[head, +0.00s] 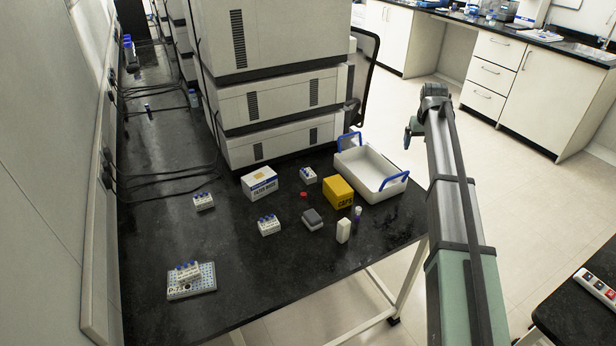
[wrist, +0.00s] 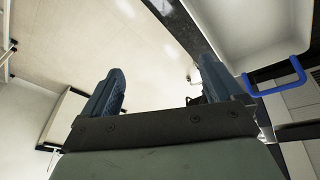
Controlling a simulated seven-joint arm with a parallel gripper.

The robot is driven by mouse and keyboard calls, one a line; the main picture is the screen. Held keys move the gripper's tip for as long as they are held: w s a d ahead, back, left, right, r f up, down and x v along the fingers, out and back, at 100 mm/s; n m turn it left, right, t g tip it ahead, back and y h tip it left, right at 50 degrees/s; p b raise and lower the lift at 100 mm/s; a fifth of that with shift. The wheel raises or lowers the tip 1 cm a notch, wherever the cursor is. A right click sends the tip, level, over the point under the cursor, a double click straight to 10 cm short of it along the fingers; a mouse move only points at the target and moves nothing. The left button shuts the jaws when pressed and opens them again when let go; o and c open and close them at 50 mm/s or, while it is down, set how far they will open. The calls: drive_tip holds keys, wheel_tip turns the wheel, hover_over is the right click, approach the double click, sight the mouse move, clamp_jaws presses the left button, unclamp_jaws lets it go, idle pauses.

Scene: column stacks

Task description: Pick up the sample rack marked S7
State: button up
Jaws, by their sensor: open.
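Several small white sample racks with blue-capped tubes stand on the black bench in the head view. One rack (head: 203,202) is at the left, one (head: 268,227) is nearer the middle, and one (head: 308,175) is behind, by the white tray. Another rack (head: 188,271) sits on a pale perforated plate (head: 205,283) at the front left. Their labels are too small to read, so I cannot tell which is S7. My gripper (head: 412,130) is raised beyond the bench's right edge, away from all racks. In the wrist view its fingers (wrist: 161,66) are apart and empty.
A white tray (head: 385,193) with blue handles, a yellow caps box (head: 338,191), a white filter box (head: 259,183), a grey block (head: 312,220) and a small white bottle (head: 343,231) share the bench. Stacked instruments (head: 270,107) rise behind. The front middle of the bench is clear.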

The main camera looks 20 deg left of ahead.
drive_tip(key=s+a+f+m+g, duration=0.15)
drive_tip(key=a+m, duration=0.45)
drive_tip(key=a, duration=1.6)
drive_tip(key=m+g, duration=0.2)
drive_tip(key=m, duration=0.4)
hover_over(305, 171)
drive_tip(key=f, duration=0.1)
wheel_tip(305, 171, down, 13)
drive_tip(key=shift+d+f, duration=0.1)
drive_tip(key=shift+c, duration=0.2)
drive_tip(key=c, duration=1.1)
